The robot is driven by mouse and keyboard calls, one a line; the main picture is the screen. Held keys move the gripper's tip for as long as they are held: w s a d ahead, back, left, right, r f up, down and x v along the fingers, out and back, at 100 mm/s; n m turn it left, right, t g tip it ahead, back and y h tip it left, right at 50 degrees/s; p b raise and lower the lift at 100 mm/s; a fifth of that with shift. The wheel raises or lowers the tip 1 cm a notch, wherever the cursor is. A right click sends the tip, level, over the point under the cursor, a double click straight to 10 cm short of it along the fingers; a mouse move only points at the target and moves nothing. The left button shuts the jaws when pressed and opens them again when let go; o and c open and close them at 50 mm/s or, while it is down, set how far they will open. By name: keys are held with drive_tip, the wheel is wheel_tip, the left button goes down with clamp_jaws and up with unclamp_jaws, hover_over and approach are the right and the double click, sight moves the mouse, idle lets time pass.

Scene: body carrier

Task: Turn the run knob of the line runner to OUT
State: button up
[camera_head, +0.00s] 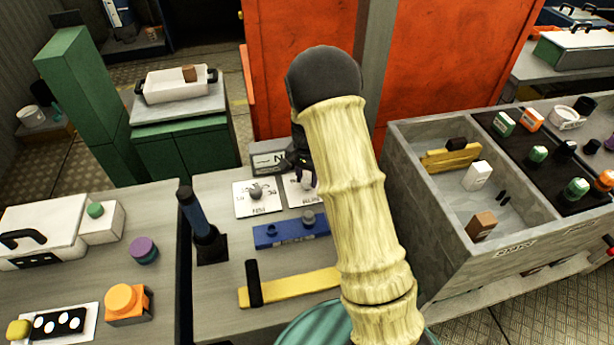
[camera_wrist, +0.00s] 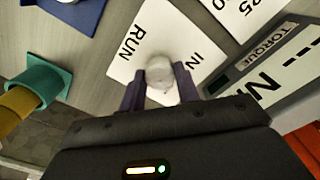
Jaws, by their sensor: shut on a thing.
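The run knob (camera_wrist: 159,72) is a pale round knob on a white plate (camera_wrist: 142,36) marked RUN and IN in the wrist view. My gripper (camera_wrist: 160,86) is shut on the knob, with one dark finger on each side. No OUT mark shows; my gripper covers part of the plate. I cannot tell which way the knob points. In the head view my gripper (camera_head: 303,176) is at the right-hand white plate (camera_head: 294,193), partly hidden behind my arm. A second white plate with a grey knob (camera_head: 255,192) lies to its left.
A grey display box (camera_head: 268,157) stands behind the plates; TORQUE shows on it in the wrist view. A blue block (camera_head: 280,236), a yellow bar with a black handle (camera_head: 290,289) and a dark blue upright lever (camera_head: 194,215) are nearby. A grey bin (camera_head: 440,217) stands right.

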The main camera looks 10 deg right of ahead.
sight(307, 179)
drive_tip(key=shift+w, duration=0.1)
drive_tip(key=o, duration=1)
drive_tip(key=shift+r, duration=0.1)
wheel_tip(307, 179, up, 17)
drive_tip(key=shift+r+b, duration=0.15)
drive_tip(key=shift+b, duration=0.2)
drive_tip(key=s+n+t+p, duration=0.1)
drive_tip(key=s+n, duration=0.1)
drive_tip(key=s, duration=0.5)
drive_tip(key=s+f+n+p, duration=0.1)
drive_tip(key=s+n, duration=0.2)
drive_tip(key=s, duration=0.5)
drive_tip(key=s+f+n+t+p, duration=0.1)
drive_tip(key=s+n, duration=0.2)
drive_tip(key=s, duration=0.4)
drive_tip(key=shift+s+f+t, duration=0.2)
drive_tip(key=shift+f+t, duration=0.05)
drive_tip(key=shift+t, duration=0.05)
